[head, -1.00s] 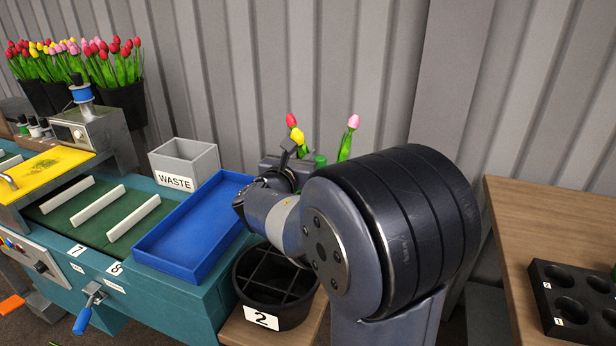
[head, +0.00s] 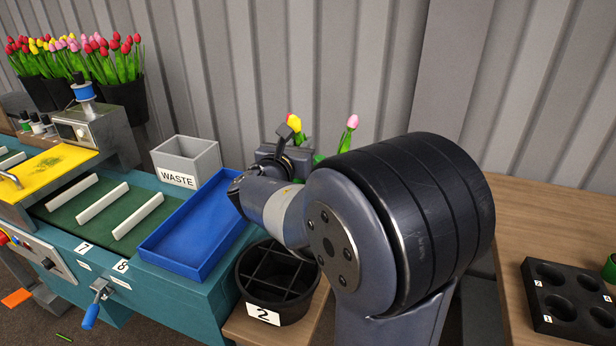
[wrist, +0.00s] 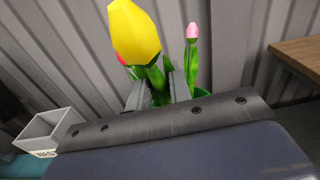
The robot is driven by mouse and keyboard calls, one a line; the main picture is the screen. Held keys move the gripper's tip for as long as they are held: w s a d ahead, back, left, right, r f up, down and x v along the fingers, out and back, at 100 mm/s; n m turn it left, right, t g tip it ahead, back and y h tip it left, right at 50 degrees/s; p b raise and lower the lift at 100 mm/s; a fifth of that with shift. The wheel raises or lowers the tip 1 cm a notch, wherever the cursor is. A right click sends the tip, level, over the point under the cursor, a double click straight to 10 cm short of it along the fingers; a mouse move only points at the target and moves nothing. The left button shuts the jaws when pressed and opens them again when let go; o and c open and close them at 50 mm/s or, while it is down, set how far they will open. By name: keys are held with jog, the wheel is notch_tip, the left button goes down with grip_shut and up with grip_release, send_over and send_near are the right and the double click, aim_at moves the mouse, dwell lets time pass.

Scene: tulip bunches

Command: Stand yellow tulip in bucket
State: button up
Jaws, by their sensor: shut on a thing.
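A yellow tulip (wrist: 135,35) stands upright close to the camera in the wrist view, with its stem between the jaws of my gripper (wrist: 160,88). Its bloom (head: 294,122) also shows above my wrist in the head view. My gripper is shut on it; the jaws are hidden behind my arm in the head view. A pink tulip (head: 352,122) stands behind my arm, and it also shows in the wrist view (wrist: 192,31). A red bloom (wrist: 121,59) shows partly behind the yellow one. A black divided bucket (head: 249,291) labelled 2 stands below my arm; the sections I see look empty.
A blue tray (head: 167,257) and a grey WASTE bin (head: 190,160) are left of my arm. Buckets of tulips (head: 125,97) stand at the far left. A wooden table (head: 540,215) with a black holed block (head: 545,318) is at right. A corrugated wall closes the back.

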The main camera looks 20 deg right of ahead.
aim_at(291, 123)
jog(key=shift+s+a+r+p, duration=0.15)
jog(key=shift+r+p, duration=1.1)
jog(key=shift+r, duration=0.35)
jog(key=shift+s+a+r+p, duration=0.1)
jog(key=shift+a+r+p, duration=0.05)
jog(key=shift+r+p, duration=1.3)
jog(key=shift+r, duration=0.15)
jog(key=shift+a, duration=0.15)
